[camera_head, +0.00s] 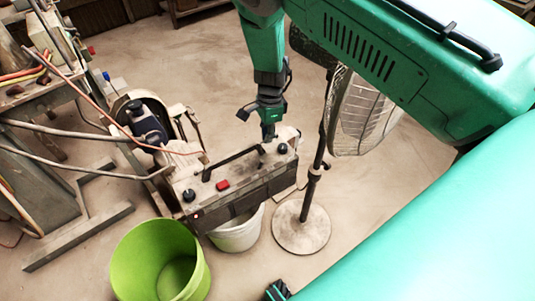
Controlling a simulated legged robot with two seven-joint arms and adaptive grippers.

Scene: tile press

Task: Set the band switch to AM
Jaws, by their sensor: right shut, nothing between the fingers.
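A worn grey box-shaped radio (240,190) stands at the centre, with a dark carry handle (233,162) along its top. On its top are a black knob (189,195) at the left, a red button (222,185) and another black knob (282,148) at the right. A small red light shows at its front left corner. My right gripper (268,136) points down, shut and empty, at the right end of the top, close to the handle's end and the right knob. I cannot tell whether it touches. The band switch and its setting cannot be made out.
A green bucket (118,262) and a white bucket (238,236) stand in front of the radio. A stand fan (352,118) is to the right. A cluttered bench with hoses (35,95) is at the left. Open floor lies behind.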

